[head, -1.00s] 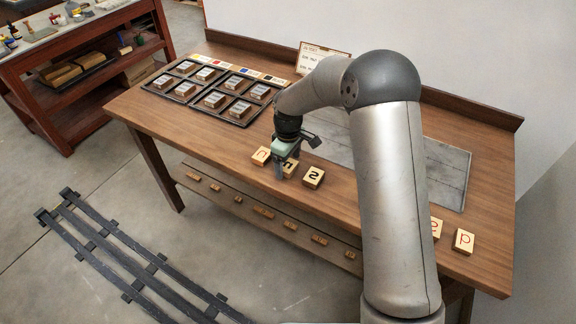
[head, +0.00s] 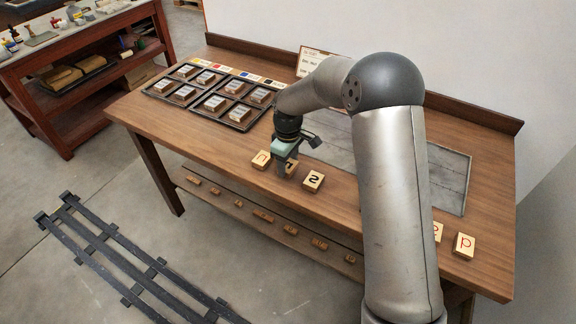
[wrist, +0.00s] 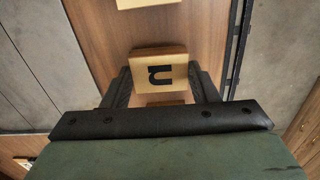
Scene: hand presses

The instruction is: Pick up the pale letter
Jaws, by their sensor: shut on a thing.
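A pale wooden letter block (wrist: 147,66) with a dark letter shaped like "n" or "u" lies between the two fingers of my gripper (wrist: 161,84) in the wrist view. In the head view my gripper (head: 285,168) is over the middle of a short row at the table's front edge. It is shut on that middle block (head: 292,167), which it partly hides. A pale block marked "u" (head: 261,159) lies to its left and a block with a black "s" (head: 313,181) to its right. I cannot tell whether the held block is clear of the table.
Dark trays (head: 238,126) with several blocks stand at the table's left. A grey slab (head: 452,180) lies behind my arm. A block with a red "p" (head: 464,245) and one partly hidden beside it sit at the right. A small sign (head: 309,62) stands at the back.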

